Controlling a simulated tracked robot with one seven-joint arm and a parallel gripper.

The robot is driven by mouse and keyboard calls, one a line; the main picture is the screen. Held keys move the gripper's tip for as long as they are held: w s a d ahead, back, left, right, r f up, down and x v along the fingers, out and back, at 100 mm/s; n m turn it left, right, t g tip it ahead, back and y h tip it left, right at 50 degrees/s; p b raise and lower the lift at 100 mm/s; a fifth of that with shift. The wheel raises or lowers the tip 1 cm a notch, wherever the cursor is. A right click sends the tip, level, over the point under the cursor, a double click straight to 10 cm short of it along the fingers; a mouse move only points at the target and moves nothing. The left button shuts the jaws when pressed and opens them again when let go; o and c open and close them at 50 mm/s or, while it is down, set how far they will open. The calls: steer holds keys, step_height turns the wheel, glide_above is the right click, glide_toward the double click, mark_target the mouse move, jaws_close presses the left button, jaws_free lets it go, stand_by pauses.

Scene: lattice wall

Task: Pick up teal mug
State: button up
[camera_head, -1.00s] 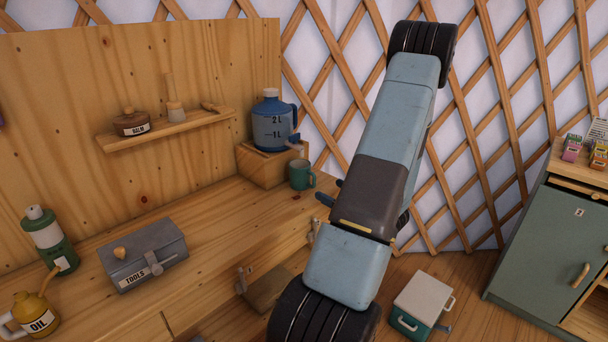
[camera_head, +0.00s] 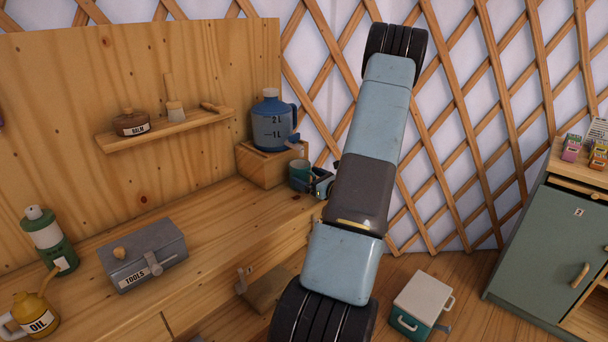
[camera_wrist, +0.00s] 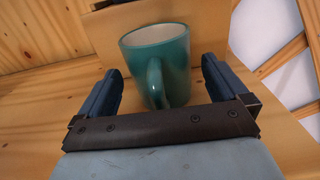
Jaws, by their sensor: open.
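The teal mug (camera_head: 299,171) stands upright on the bench, in front of the wooden block under the blue jug. In the wrist view the mug (camera_wrist: 161,62) shows a pale inside and its handle turned toward my gripper. My gripper (camera_wrist: 160,75) is open, with one blue finger to the left of the mug and one to the right. There is a gap between the mug and each finger. In the head view my gripper (camera_head: 314,180) is at the mug's right side, partly hidden behind my arm. The mug's base is partly hidden in the wrist view.
A blue jug (camera_head: 271,124) stands on a wooden block (camera_head: 262,168) just behind the mug. A shelf with a balm jar (camera_head: 132,123) is on the back panel. A grey toolbox (camera_head: 143,256) and an oil can (camera_head: 30,316) stand at the left. The bench between is clear.

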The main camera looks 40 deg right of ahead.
steer(key=shift+w+a, duration=0.1)
steer(key=shift+w, duration=0.8)
steer(key=shift+c, duration=0.5)
steer(key=c, duration=1.2)
